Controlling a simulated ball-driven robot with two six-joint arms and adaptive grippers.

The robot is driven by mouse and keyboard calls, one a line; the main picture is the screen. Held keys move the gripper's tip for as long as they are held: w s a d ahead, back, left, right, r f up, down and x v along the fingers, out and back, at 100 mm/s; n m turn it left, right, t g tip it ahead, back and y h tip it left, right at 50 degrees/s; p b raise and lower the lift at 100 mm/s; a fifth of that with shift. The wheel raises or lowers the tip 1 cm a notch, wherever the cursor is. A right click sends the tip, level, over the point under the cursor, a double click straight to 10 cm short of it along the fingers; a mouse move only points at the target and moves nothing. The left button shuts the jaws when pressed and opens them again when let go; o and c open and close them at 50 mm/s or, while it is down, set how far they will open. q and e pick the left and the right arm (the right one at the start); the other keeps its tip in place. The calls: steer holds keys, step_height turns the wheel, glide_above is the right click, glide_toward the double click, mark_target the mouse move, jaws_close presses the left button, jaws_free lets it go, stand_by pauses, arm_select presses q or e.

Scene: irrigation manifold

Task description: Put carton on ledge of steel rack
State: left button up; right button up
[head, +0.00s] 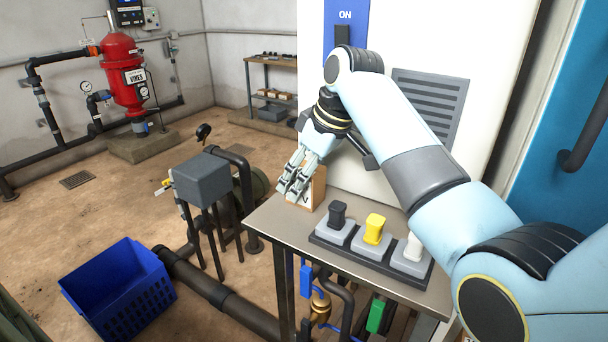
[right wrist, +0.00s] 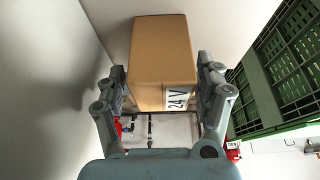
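The carton is a small brown box. In the right wrist view the carton (right wrist: 162,55) has a white "24 V" label and sits between the two fingers of my right gripper (right wrist: 162,85), which press close on both sides. In the head view the same carton (head: 319,187) shows partly behind my right gripper (head: 296,185), at the back left corner of a steel-topped stand (head: 270,222). I cannot tell whether its base touches the top. A dark-framed rack (head: 249,88) with small boxes stands far back. My left gripper is out of view.
Black, yellow and white switches (head: 374,230) fill the stand's front right. A white cabinet (head: 400,40) rises behind it. A blue crate (head: 118,292), a grey box on legs (head: 203,180) and pipes are on the left. A green crate (right wrist: 285,75) shows in the wrist view.

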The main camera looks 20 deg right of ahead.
steer(key=shift+s+r, duration=0.1)
steer(key=shift+d+r, duration=0.1)
steer(key=shift+r, duration=0.2)
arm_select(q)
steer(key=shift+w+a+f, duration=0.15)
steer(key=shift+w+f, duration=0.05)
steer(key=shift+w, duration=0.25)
arm_select(e)
steer(key=v, duration=1.1)
steer(key=shift+s+r, duration=0.2)
steer(key=shift+r, duration=0.1)
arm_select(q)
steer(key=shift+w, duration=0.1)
arm_select(e)
steer(key=shift+f, duration=0.1)
